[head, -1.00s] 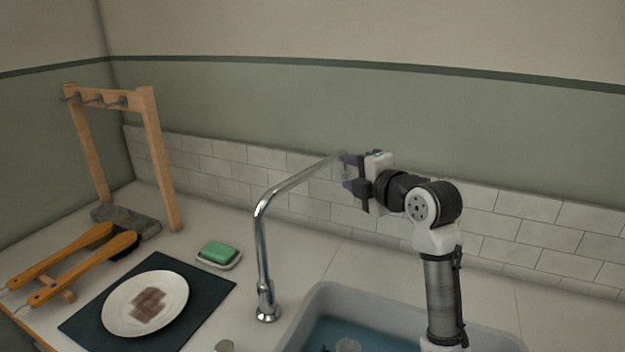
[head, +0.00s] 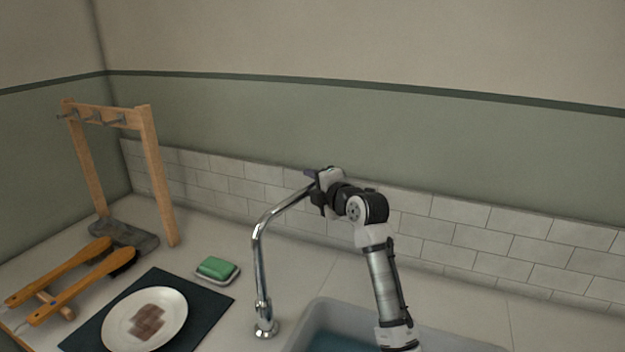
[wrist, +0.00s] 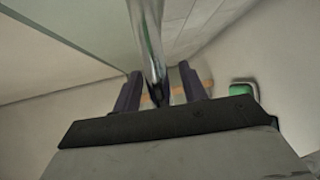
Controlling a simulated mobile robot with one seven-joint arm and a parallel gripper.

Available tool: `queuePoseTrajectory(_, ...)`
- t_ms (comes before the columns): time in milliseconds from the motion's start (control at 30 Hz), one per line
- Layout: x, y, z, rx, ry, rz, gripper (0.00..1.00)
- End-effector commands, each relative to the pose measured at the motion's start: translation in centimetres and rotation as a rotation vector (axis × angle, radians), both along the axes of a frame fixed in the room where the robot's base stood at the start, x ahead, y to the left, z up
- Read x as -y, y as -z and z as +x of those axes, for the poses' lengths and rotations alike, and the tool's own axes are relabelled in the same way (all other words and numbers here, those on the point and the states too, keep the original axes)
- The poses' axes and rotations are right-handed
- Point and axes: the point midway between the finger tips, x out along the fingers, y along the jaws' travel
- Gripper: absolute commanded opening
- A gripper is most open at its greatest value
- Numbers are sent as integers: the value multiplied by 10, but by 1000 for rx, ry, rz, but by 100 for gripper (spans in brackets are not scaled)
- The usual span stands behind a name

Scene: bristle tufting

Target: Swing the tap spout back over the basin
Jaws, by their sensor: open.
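The chrome tap (head: 260,265) stands on the counter at the basin's left edge. Its spout (head: 284,206) rises from the post and slants up to the right, toward the back wall, with its end at my gripper. The basin (head: 325,318) holds blue water and is partly cut off at the bottom of the head view. My gripper (head: 312,186) is at the spout's end. In the wrist view, my gripper (wrist: 160,90) is open, with a dark finger on each side of the spout (wrist: 148,45). Contact between fingers and spout cannot be told.
A green soap on a dish (head: 217,270) lies left of the tap. A plate (head: 145,320) with a brown stain sits on a dark mat. The tiled wall is close behind my gripper.

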Motion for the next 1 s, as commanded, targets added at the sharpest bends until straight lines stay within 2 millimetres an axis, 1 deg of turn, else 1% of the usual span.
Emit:
queuePoseTrajectory(100,-3,0,4,1,0,0,42)
queuePoseTrajectory(333,-2,1,4,0,0,0,42)
queuePoseTrajectory(367,-2,1,4,0,0,0,40)
queuePoseTrajectory(667,-2,1,4,0,0,0,0)
queuePoseTrajectory(1000,-1,2,4,0,10,0,0)
